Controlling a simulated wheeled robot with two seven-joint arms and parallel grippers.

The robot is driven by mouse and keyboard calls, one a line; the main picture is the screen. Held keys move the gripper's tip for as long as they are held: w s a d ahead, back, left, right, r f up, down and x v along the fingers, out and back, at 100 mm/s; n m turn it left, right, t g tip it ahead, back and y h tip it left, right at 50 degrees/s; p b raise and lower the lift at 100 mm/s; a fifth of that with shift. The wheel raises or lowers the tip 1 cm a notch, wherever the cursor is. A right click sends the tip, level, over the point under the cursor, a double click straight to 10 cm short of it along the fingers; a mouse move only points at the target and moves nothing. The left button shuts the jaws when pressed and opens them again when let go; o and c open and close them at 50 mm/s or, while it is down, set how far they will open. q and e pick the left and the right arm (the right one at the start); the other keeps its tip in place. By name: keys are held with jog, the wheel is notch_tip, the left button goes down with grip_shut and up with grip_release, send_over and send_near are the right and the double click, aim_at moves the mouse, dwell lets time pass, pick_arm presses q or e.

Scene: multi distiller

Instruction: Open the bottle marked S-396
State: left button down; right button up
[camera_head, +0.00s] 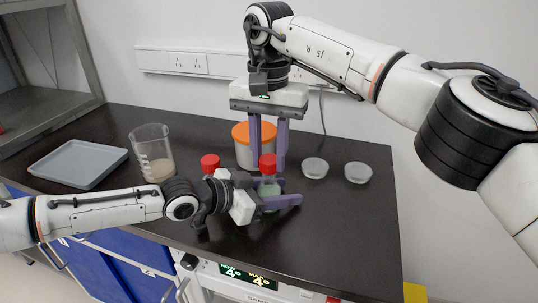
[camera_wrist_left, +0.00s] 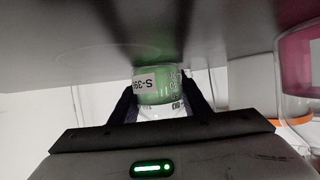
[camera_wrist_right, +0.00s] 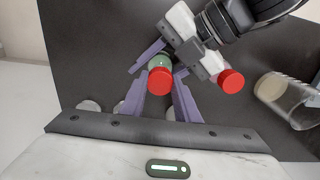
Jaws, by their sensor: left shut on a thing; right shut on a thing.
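The bottle marked S-396 (camera_head: 268,190) has green contents and stands upright near the middle of the black table. Its label, partly cut off, shows in the left wrist view (camera_wrist_left: 150,84). My left gripper (camera_head: 283,192) is shut on the bottle's body from the side. My right gripper (camera_head: 268,160) points down from above. Its fingers are shut on the bottle's red cap (camera_head: 268,163), which also shows between them in the right wrist view (camera_wrist_right: 160,81). The cap appears to sit on the bottle; whether it is loosened cannot be told.
A second red-capped bottle (camera_head: 210,162) stands just left, partly hidden by my left arm. A container with an orange lid (camera_head: 241,133) is behind. A beaker (camera_head: 152,153) and grey tray (camera_head: 82,164) are at left. Two clear dishes (camera_head: 315,168) (camera_head: 358,173) lie at right. The front right is clear.

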aim_at(269, 158)
jog(key=shift+r, duration=0.1)
jog(key=shift+r, duration=1.9)
pick_arm(q)
jog(key=c, duration=0.9)
grip_release()
